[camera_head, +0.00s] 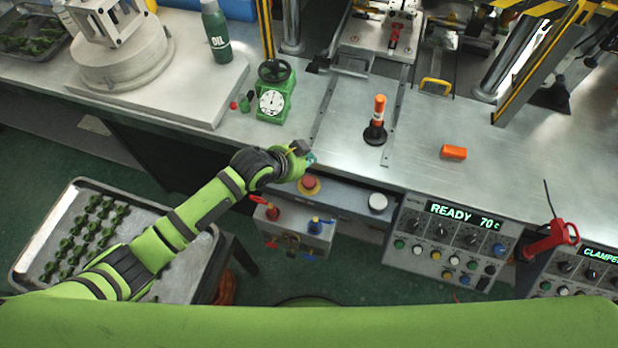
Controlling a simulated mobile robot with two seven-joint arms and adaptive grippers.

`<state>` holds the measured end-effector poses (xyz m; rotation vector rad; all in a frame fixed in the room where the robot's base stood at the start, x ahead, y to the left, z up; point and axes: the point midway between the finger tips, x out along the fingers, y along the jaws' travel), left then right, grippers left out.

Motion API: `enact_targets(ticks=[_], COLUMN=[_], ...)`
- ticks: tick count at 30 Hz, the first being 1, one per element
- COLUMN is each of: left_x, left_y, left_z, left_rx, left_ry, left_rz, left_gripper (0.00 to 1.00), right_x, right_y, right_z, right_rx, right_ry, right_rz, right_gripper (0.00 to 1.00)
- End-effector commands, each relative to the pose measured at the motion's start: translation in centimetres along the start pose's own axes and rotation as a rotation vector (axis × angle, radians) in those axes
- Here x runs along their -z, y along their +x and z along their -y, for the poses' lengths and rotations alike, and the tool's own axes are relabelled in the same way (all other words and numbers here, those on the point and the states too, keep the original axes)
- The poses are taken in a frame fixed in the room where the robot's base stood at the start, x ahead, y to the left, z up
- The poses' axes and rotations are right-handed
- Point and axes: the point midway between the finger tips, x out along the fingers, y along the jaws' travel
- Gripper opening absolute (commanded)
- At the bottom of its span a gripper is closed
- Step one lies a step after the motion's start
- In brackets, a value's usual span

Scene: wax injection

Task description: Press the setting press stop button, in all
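A red mushroom button (309,183) on a yellow base sits on the front face of the bench. My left gripper (304,156) is just above and behind it in the picture, apart from it as far as I can see. Its fingers are small and partly hidden by the wrist, so I cannot tell whether they are open. My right gripper is not in view.
A round white button (377,202) is right of the red one. Below are valves with red (272,211) and blue (314,225) handles. A green dial gauge (272,101), an orange-handled tool (378,120) and an orange block (453,152) stand on the bench. A second panel (567,270) reads "CLAMPED".

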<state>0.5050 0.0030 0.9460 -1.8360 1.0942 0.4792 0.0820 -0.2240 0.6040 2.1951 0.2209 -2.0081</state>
Motion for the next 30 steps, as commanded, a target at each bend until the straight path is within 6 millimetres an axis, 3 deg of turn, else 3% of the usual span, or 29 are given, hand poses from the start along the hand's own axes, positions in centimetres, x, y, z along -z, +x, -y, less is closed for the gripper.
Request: enact_targets(ticks=[11, 25, 30], left_x=[-0.5, -3.6, -4.3], left_y=[0.6, 4.9, 5.9], left_z=[-0.5, -3.6, -4.3], left_rx=[0.001, 0.001, 0.001], left_ry=[-0.005, -0.006, -0.005], left_rz=[0.001, 0.001, 0.001], left_gripper=[0.00, 0.00, 0.00], right_x=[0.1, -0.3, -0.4], right_y=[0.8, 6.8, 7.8], right_z=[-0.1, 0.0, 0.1], right_rx=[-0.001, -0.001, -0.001], right_ry=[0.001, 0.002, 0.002], right_rz=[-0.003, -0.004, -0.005], right_gripper=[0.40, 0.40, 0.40])
